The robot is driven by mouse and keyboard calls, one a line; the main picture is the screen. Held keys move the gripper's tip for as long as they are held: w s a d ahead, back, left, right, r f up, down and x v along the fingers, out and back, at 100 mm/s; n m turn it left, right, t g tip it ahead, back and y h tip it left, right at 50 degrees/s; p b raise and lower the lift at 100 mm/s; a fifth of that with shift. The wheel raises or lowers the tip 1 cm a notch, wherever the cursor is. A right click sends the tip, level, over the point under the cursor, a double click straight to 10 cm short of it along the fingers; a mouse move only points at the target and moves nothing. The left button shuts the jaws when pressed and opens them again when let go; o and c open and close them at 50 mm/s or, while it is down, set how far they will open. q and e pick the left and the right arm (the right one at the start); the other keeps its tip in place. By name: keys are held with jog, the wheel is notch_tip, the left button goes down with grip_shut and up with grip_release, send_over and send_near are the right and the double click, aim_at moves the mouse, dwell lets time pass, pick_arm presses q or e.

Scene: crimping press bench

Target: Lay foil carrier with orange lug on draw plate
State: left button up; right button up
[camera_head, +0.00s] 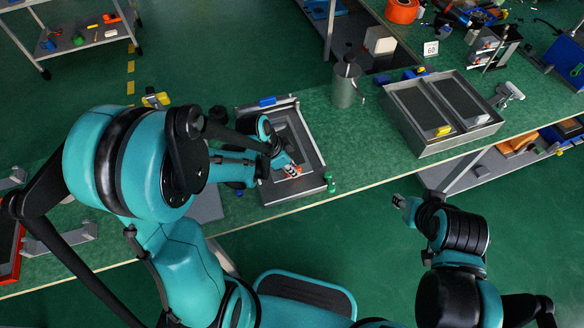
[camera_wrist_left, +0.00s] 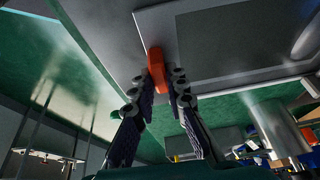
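The orange lug (camera_head: 292,171) sits at the near edge of a flat grey foil carrier (camera_head: 298,133), which lies in or just over the grey draw plate (camera_head: 311,192) on the bench. In the left wrist view the lug (camera_wrist_left: 157,68) stands between my left fingertips (camera_wrist_left: 160,83), which look closed in on both its sides. The carrier (camera_wrist_left: 205,40) also shows there as an inset panel. My left gripper (camera_head: 288,168) partly hides the plate's left side in the head view. My right gripper (camera_head: 402,202) hangs off the bench's front, apart from everything; its fingers are too small to judge.
A grey cylindrical canister (camera_head: 346,85) stands right of the draw plate. A grey two-compartment tray (camera_head: 425,143) with a yellow piece (camera_head: 444,131) is farther right. Bare bench (camera_head: 365,150) lies between plate and tray.

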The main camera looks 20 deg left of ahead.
pick_arm(q)
jog(key=o, duration=0.4)
jog(key=shift+r, duration=0.1)
jog(key=shift+a+r+p, duration=0.1)
jog(key=shift+r+p, duration=0.3)
jog(key=s+a+r+n+t+y+p, duration=0.2)
jog(key=s+r+n, duration=0.3)
jog(key=r, duration=0.4)
jog(key=s+a+r+n+t+y+p, duration=0.1)
jog(key=s+a+r+n+t+p, duration=0.1)
jog(key=s+r+n, duration=0.3)
jog(key=shift+s+a+r+n+y+p, duration=0.2)
jog(key=shift+r+n+y+p, duration=0.3)
jog(key=shift+r, duration=1.8)
